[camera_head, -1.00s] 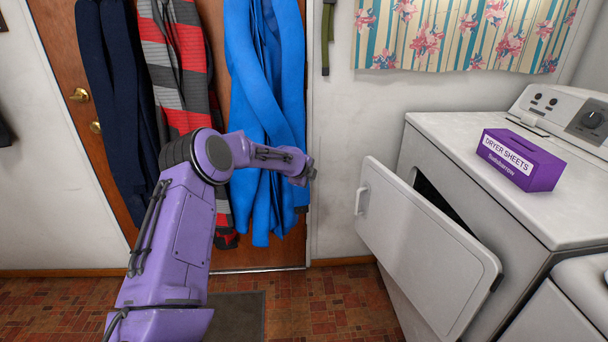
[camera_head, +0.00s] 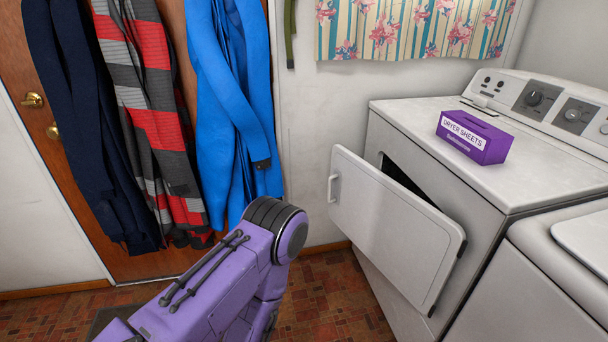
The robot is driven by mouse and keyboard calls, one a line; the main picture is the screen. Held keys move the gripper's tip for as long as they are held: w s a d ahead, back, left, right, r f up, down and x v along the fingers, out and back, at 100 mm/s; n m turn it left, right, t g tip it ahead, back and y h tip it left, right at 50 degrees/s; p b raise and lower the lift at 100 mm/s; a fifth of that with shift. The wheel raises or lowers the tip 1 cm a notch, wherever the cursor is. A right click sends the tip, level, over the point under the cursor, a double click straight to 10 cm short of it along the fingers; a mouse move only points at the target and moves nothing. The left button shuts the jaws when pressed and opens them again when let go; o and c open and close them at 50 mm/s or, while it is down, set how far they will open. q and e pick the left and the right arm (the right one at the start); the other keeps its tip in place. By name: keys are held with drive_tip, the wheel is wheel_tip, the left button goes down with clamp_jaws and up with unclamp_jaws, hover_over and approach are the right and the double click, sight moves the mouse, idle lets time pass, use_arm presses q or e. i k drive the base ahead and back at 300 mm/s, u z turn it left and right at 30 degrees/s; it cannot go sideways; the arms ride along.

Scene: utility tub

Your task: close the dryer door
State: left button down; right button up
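The white dryer (camera_head: 450,190) stands at the right. Its door (camera_head: 390,225) hangs open, swung out towards the left, with a small white handle (camera_head: 334,189) at the door's left edge. A dark gap of the dryer opening shows behind the door's top edge. My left arm, purple, comes in from the bottom and bends at a joint left of the door; a gap shows between the arm and the door. Neither my left nor my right gripper can be seen.
A purple dryer sheets box (camera_head: 474,137) sits on top of the dryer. A second white machine (camera_head: 530,290) stands close at the right. Coats (camera_head: 235,100) hang on the brown door at the left. Some tiled floor (camera_head: 330,300) is clear in front of the dryer door.

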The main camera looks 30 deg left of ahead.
sight(415, 246)
drive_tip(key=u, duration=0.95)
drive_tip(key=k, duration=1.2)
drive_tip(key=u, duration=0.95)
drive_tip(key=i, duration=1.8)
drive_tip(key=z, duration=1.4)
drive_tip(key=i, duration=0.65)
drive_tip(key=z, duration=0.7)
